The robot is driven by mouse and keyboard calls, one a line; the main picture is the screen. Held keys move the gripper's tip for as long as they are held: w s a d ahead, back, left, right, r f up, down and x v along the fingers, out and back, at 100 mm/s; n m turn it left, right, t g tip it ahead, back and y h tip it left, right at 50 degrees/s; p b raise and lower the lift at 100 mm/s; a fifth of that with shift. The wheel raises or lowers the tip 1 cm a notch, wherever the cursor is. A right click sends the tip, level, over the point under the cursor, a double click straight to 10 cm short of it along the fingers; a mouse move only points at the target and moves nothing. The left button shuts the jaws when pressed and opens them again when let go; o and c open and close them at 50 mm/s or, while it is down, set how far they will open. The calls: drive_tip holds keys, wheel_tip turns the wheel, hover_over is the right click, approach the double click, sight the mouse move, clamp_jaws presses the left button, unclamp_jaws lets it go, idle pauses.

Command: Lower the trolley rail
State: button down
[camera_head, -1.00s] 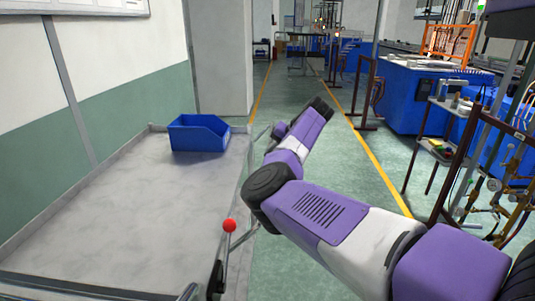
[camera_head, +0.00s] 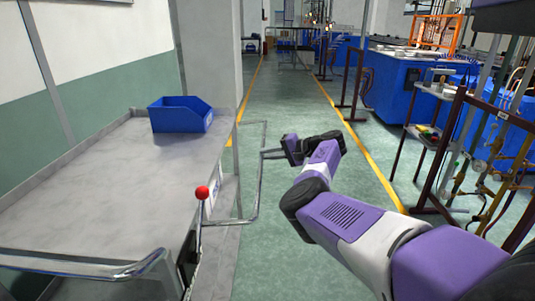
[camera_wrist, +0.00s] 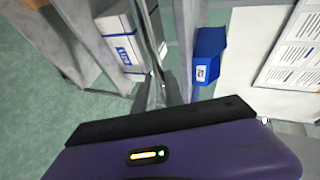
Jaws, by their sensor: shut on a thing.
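The trolley (camera_head: 110,185) is a grey flat-topped cart on the left in the head view. Its rail (camera_head: 259,190) is a thin grey metal frame along the trolley's right side, standing out over the floor beside the deck. My gripper (camera_head: 281,152) is at the rail's far part, shut on it; my purple arm reaches in from the lower right. The fingertips are small and partly hidden there. In the wrist view the rail (camera_wrist: 152,40) runs up from my gripper (camera_wrist: 158,92), whose purple body fills the bottom.
A blue bin (camera_head: 180,114) sits on the trolley's far end. A white box (camera_wrist: 122,45) shows beside the rail in the wrist view. A wall borders the trolley's left. Green floor (camera_head: 300,95) is open ahead; a rack (camera_head: 470,150) and blue machines stand right.

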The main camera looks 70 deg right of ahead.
drive_tip(key=shift+f, duration=0.1)
idle(0.4)
drive_tip(key=c, duration=1.4)
unclamp_jaws()
drive_tip(key=shift+d, duration=0.1)
drive_tip(key=shift+s, duration=0.1)
drive_tip(key=v, duration=0.7)
drive_tip(key=shift+s, duration=0.35)
